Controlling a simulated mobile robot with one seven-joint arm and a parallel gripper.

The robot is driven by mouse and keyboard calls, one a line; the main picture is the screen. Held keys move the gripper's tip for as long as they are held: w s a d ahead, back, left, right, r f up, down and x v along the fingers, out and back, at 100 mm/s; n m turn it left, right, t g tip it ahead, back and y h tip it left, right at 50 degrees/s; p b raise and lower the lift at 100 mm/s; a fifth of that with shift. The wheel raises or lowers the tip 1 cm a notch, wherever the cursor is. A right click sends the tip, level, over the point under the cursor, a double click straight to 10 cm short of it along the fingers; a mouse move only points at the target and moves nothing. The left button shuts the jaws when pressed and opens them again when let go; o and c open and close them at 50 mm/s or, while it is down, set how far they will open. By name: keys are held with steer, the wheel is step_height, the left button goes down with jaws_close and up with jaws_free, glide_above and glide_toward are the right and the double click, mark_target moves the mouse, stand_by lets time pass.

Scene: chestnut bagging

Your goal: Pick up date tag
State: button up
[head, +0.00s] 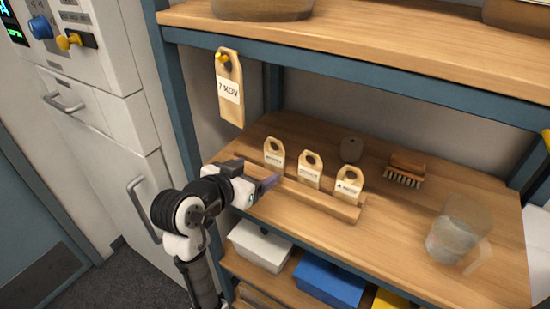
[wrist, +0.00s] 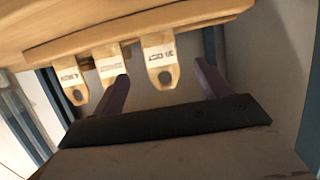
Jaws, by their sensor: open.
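Three wooden tags with white labels and holed tops stand in a slotted wooden rack (head: 300,192) on the shelf: a left tag (head: 274,155), a middle tag (head: 308,168) and a right tag (head: 349,184). They show upside down in the wrist view, where one tag (wrist: 161,58) lies between my fingers. Its label seems to read "30 OCT"; the others are too small to read surely. My gripper (head: 266,184) is open and empty, in front of the rack's left part. A larger tag reading "7 NOV" (head: 230,92) hangs from a yellow peg at upper left.
An upper shelf (head: 380,52) overhangs. White (head: 260,247) and blue (head: 328,283) bins sit below.

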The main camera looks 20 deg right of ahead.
mark_target(274, 163)
steer(key=p+x, duration=0.1)
steer(key=x, duration=0.4)
steer(key=shift+f+p+x, duration=0.1)
steer(key=shift+p+x, duration=0.3)
steer(key=shift+x, duration=0.75)
steer(key=shift+f+p+x, duration=0.15)
steer(key=shift+p+x, duration=0.25)
steer(key=shift+x, duration=0.8)
steer(key=shift+s+a, duration=0.1)
steer(key=shift+s, duration=0.05)
steer(key=c, duration=0.9)
